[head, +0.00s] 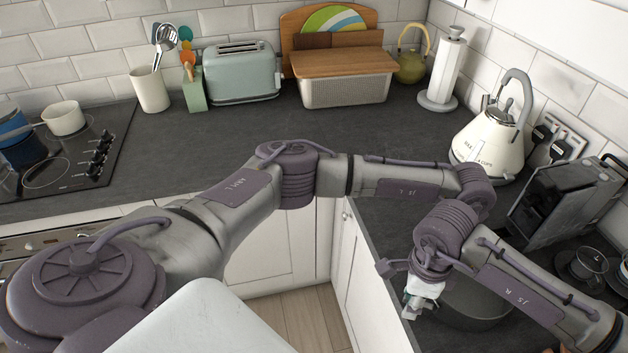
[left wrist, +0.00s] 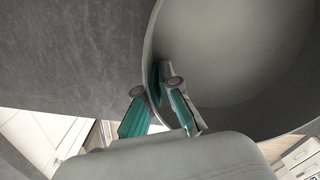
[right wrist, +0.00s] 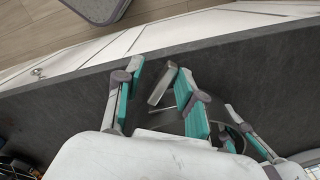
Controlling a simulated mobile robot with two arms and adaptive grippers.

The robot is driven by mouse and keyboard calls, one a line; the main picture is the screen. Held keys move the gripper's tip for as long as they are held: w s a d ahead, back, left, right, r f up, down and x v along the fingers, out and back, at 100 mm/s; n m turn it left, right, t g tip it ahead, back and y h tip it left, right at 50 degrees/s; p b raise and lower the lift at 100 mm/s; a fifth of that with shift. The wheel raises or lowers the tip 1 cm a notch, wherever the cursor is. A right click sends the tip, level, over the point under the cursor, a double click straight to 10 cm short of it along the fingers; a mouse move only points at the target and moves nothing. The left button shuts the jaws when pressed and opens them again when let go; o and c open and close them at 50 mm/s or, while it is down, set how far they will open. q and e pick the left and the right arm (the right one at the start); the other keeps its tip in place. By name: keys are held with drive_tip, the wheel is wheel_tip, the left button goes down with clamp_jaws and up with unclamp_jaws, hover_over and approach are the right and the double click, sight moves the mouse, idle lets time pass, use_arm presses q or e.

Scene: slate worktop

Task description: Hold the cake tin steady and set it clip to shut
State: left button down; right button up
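The cake tin, a dark round pan (head: 480,308), stands on the right worktop, partly hidden by my right arm. In the left wrist view its wall and inside (left wrist: 235,60) fill the right side. My left gripper (left wrist: 152,84) has one finger inside and one outside the wall, closed on the rim; the right arm hides it in the head view. My right gripper (head: 423,292) is at the tin's left side, near the worktop edge. In the right wrist view its fingers (right wrist: 160,78) are apart, with a metal piece (right wrist: 158,88) between them, possibly the clip; contact is unclear.
A cream kettle (head: 490,140) and a dark metal appliance (head: 560,205) stand behind and right of the tin, with a dark cup (head: 585,265) nearby. My two arms cross close together above the tin.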

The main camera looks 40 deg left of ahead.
wheel_tip(320, 180, up, 11)
drive_tip(key=s+a+r+n+g+y, duration=0.2)
drive_tip(key=s+a+n+g+y, duration=0.3)
drive_tip(key=s+a+g+y, duration=0.3)
drive_tip(key=shift+s+a+r+y, duration=0.35)
drive_tip(key=shift+s+a+y, duration=1.3)
drive_tip(key=shift+s+y, duration=1.7)
drive_tip(key=shift+s, duration=0.2)
drive_tip(key=w+d+f+m+t+h, duration=0.1)
drive_tip(key=w+d+m+t+h, duration=0.35)
drive_tip(key=w+h, duration=0.3)
drive_tip(key=w+d+f+m+t+h, duration=0.2)
drive_tip(key=w+d+m+t+h, duration=0.15)
drive_tip(key=w+d+h, duration=0.45)
drive_tip(key=shift+n+y, duration=0.4)
drive_tip(key=f, duration=0.3)
drive_tip(key=a+f, duration=0.1)
drive_tip(key=f, duration=0.7)
drive_tip(key=shift+w+a+f, duration=0.15)
drive_tip(key=shift+w+a, duration=0.15)
